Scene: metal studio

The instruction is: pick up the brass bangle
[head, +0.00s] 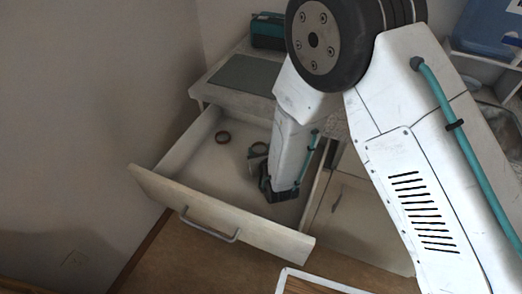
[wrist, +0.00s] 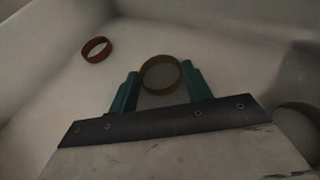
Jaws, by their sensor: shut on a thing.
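The brass bangle (wrist: 161,62) is a yellow-brown ring between the teal fingers of my gripper (wrist: 160,85) in the wrist view. The gripper is shut on it, with one finger at each side of the ring. The bangle is low inside the open drawer; I cannot tell whether it still touches the drawer floor. In the head view my gripper (head: 259,158) reaches down into the drawer (head: 190,170), and the bangle there is too small and covered to make out clearly.
A reddish-brown ring (wrist: 96,49) lies apart on the drawer floor, to the left; it also shows in the head view (head: 223,137). A grey mat (head: 245,80) and a dark teal box (head: 267,31) are on the cabinet top. The drawer's front panel (head: 220,212) and side walls surround my gripper.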

